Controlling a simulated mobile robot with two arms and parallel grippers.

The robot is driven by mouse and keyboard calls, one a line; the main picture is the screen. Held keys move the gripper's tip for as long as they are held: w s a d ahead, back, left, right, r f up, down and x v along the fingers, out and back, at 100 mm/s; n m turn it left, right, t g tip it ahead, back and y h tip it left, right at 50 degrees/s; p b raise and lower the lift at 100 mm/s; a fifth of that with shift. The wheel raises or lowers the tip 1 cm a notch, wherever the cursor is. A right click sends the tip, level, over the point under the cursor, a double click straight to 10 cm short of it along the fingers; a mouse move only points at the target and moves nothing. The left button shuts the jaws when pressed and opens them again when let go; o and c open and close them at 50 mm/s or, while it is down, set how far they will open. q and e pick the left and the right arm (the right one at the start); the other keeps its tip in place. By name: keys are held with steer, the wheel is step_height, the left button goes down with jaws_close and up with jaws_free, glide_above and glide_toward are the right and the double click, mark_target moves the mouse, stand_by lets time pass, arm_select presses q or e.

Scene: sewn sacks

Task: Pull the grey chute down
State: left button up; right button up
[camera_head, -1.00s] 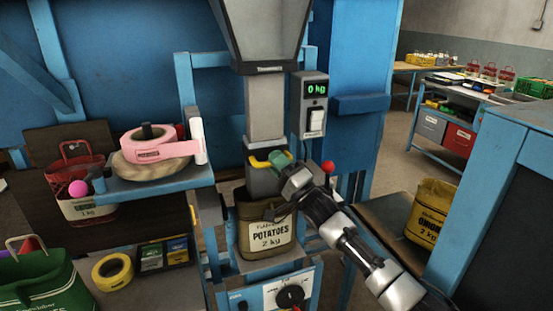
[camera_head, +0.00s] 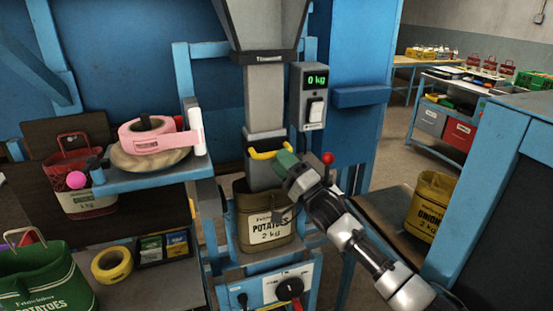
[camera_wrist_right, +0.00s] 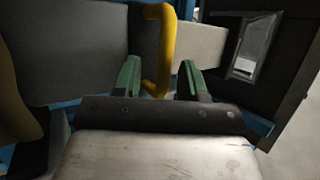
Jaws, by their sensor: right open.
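The grey chute (camera_head: 264,95) hangs upright below a hopper. A yellow handle (camera_head: 268,154) is on the front of its lower grey sleeve (camera_head: 262,178). The sleeve's lower end is at the mouth of the potatoes sack (camera_head: 268,230); the sack's rim hides how far in it reaches. My right gripper (camera_head: 288,161) is at the handle's right end. In the right wrist view, the yellow handle (camera_wrist_right: 167,45) shows between the open green fingers (camera_wrist_right: 158,80), with room on both sides. I cannot tell if a finger touches it. My left gripper is out of view.
A scale display (camera_head: 314,95) reading 0 kg is just right of the chute. A red-knobbed lever (camera_head: 327,158) is close by my right gripper. A shelf with pink tape (camera_head: 155,140) is on the left. An onion sack (camera_head: 430,205) stands at right.

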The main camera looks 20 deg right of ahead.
steer(key=b+v, duration=0.2)
steer(key=v, duration=0.6)
steer(key=shift+f, duration=0.15)
steer(key=shift+d, duration=0.1)
